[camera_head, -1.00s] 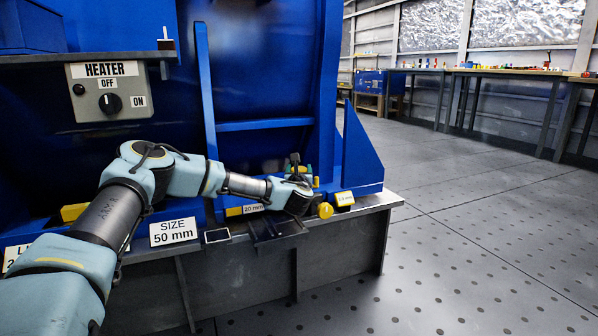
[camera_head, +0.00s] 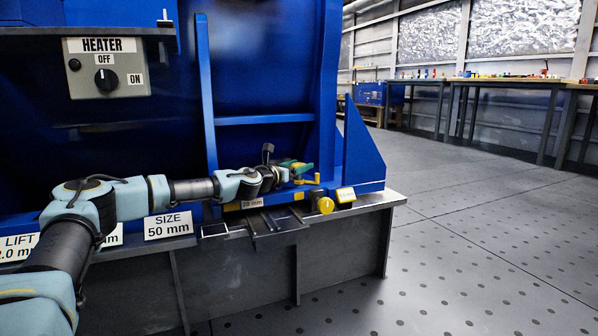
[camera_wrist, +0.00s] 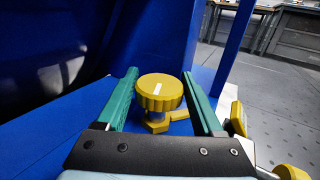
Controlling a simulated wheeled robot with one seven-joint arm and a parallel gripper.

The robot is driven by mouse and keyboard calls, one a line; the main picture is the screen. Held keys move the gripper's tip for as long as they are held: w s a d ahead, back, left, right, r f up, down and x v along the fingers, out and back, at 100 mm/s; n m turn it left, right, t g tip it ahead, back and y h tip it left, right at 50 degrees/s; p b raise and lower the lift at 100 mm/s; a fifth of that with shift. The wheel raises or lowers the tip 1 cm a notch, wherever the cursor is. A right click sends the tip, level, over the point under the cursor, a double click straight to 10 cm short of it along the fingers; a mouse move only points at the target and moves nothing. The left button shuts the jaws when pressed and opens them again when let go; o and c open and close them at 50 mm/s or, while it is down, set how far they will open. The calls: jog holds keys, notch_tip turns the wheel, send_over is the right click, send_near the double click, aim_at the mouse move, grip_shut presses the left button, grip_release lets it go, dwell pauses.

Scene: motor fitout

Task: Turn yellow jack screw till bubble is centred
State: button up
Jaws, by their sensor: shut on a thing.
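The yellow jack screw (camera_wrist: 160,92) has a ribbed round head with a white mark on top, and a yellow hex part shows below it. In the wrist view it stands upright between the two green fingers of my gripper (camera_wrist: 161,97), which is shut on its head. In the head view my gripper (camera_head: 297,170) is at the foot of the blue frame, and a yellow part of the jack screw (camera_head: 313,180) shows beside the green fingers. I cannot make out a bubble in either view.
Open floor lies to the right.

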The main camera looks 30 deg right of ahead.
jog(key=shift+f, duration=0.15)
jog(key=o, duration=1.4)
